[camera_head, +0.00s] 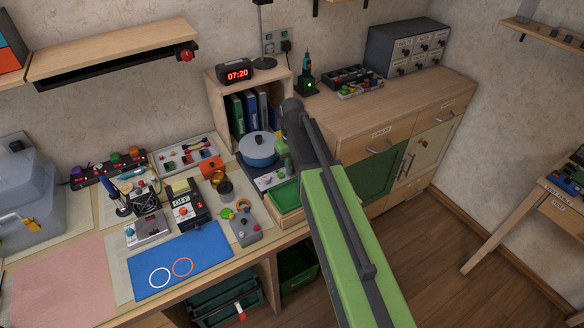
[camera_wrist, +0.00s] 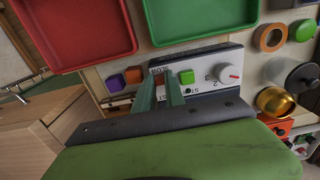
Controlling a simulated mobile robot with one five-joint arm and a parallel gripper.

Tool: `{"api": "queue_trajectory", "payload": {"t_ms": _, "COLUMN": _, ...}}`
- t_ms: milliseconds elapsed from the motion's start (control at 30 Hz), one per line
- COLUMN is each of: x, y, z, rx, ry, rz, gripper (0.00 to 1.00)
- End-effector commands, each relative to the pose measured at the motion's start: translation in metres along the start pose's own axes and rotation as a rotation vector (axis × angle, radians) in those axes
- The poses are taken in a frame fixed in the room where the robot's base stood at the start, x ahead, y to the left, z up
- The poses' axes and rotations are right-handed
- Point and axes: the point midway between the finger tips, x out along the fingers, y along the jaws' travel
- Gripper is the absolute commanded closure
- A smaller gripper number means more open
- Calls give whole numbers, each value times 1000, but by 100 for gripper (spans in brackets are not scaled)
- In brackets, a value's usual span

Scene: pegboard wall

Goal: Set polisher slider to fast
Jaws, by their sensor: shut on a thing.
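The polisher has a round blue drum (camera_head: 259,150) on a grey base and stands on the bench beside the wooden cubby. A control panel (camera_wrist: 207,66) in the wrist view carries a green button (camera_wrist: 187,76), a white dial (camera_wrist: 230,75) with a red mark, and lettering that seems to read "SLOW" near the fingers. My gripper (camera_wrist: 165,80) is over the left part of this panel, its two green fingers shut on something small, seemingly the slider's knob. The fingers hide most of the slider, so its setting cannot be read. In the head view my arm covers part of this area.
A green tray (camera_head: 285,196) sits in front of the polisher. A red tray (camera_wrist: 78,30) shows in the wrist view. A labelled switch box (camera_head: 187,207), a small grey box (camera_head: 245,230) and a blue mat (camera_head: 185,262) lie to the left. A wooden cabinet (camera_head: 400,110) stands right.

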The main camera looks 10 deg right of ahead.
Motion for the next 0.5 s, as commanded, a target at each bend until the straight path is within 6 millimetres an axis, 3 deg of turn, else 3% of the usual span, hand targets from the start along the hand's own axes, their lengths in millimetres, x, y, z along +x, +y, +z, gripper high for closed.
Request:
{"api": "queue_trajectory", "payload": {"t_ms": 167, "x": 0, "y": 0, "z": -3, "rx": 0, "ry": 0, "rz": 0, "gripper": 100}}
{"api": "queue_trajectory", "payload": {"t_ms": 367, "x": 0, "y": 0, "z": -28, "rx": -2, "ry": 0, "rz": 0, "gripper": 100}}
{"api": "queue_trajectory", "payload": {"t_ms": 500, "x": 0, "y": -1, "z": -30, "rx": -1, "ry": 3, "rz": 0, "gripper": 100}}
